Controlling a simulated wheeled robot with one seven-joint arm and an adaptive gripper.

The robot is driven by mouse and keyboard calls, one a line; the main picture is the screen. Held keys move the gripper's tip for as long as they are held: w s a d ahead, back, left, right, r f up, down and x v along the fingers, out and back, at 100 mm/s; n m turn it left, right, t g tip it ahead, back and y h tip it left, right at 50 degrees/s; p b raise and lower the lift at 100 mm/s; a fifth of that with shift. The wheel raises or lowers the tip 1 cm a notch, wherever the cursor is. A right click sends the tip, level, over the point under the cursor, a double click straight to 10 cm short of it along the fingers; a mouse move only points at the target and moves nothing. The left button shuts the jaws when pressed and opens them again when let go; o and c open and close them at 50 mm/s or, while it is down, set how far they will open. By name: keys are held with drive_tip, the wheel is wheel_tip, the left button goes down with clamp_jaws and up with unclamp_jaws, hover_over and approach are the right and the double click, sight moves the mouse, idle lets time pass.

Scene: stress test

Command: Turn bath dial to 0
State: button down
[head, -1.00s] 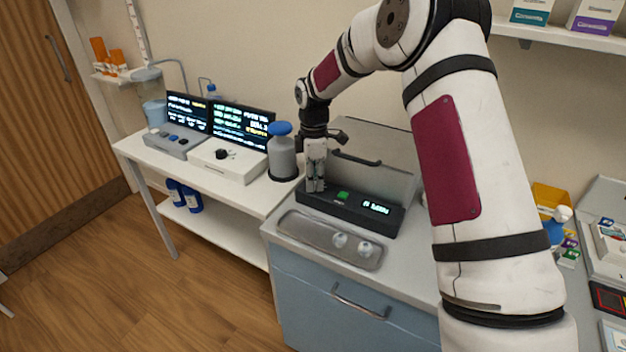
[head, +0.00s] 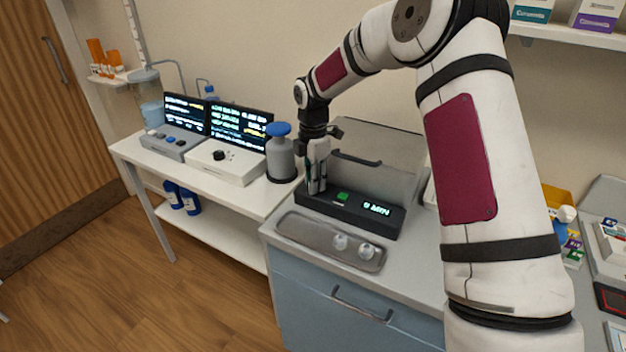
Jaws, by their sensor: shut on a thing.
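The bath is a black unit (head: 360,212) on the blue cabinet's top, with a green button (head: 343,196), a lit display (head: 376,209) and a raised grey lid (head: 372,165) behind. The display shows one digit and "MIN"; the digit looks like 0 or 9, but it is too small to be sure. My gripper (head: 316,189) points straight down at the left end of the black panel. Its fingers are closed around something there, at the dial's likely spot. The dial itself is hidden by the fingers.
A metal tray (head: 305,233) with two small clear pieces lies in front of the bath. A grey bottle with a blue cap (head: 281,155) stands close left of my gripper. A white box with a black knob (head: 225,165) and screens are further left.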

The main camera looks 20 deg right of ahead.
drive_tip(key=c, duration=1.6)
unclamp_jaws()
drive_tip(key=shift+r, duration=0.15)
wheel_tip(320, 180, up, 12)
drive_tip(key=shift+f, duration=0.1)
